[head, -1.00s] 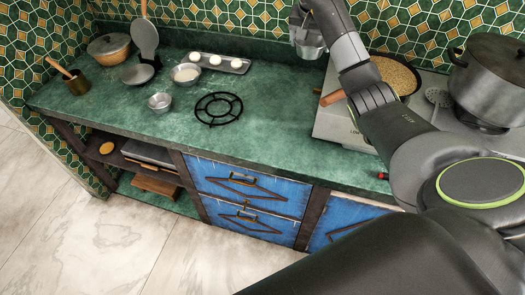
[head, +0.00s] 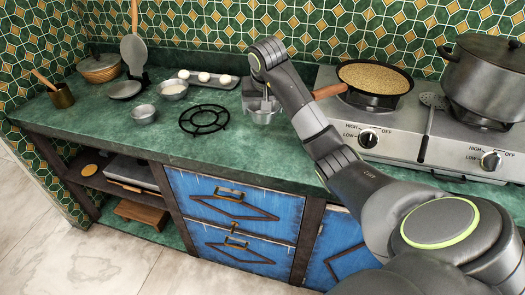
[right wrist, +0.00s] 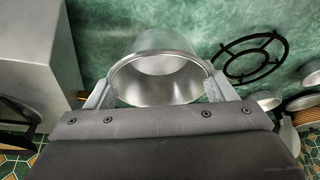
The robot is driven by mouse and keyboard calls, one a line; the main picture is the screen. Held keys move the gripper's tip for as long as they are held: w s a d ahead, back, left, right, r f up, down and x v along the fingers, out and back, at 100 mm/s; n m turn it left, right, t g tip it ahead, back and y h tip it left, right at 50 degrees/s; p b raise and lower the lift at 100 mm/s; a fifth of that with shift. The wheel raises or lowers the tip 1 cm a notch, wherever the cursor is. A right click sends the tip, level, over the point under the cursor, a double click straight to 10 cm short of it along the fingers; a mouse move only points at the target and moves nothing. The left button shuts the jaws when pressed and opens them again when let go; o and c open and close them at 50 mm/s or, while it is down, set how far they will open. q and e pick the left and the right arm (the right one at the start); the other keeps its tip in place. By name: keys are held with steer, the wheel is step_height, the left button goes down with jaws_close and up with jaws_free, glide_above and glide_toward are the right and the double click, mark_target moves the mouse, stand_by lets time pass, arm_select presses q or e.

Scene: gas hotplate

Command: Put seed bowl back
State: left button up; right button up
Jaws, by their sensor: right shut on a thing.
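The seed bowl (head: 261,115), a shiny metal bowl, is in my right gripper (head: 262,98) over the green counter, between the black trivet and the stove. In the right wrist view the bowl (right wrist: 160,75) sits between the two fingers of the gripper (right wrist: 160,92), which press on its sides. It is tipped in that view and its inside looks empty. In the head view it looks close to the counter; I cannot tell whether it touches. My left gripper is not in view.
The black trivet (head: 204,119) lies left of the bowl. Two small metal bowls (head: 143,114) (head: 173,90) and an egg tray (head: 222,83) are further left. The stove (head: 372,136) carries a pan of seeds (head: 376,78) and a large pot (head: 483,83). Counter in front of the trivet is clear.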

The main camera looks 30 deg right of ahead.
step_height(320, 180, down, 6)
steer(key=shift+s+r, duration=0.1)
steer(key=shift+r, duration=0.05)
step_height(320, 180, down, 4)
steer(key=shift+f+p, duration=0.1)
steer(key=shift+p, duration=0.3)
steer(key=shift+f, duration=0.1)
steer(key=shift+f, duration=0.15)
steer(key=o, duration=1)
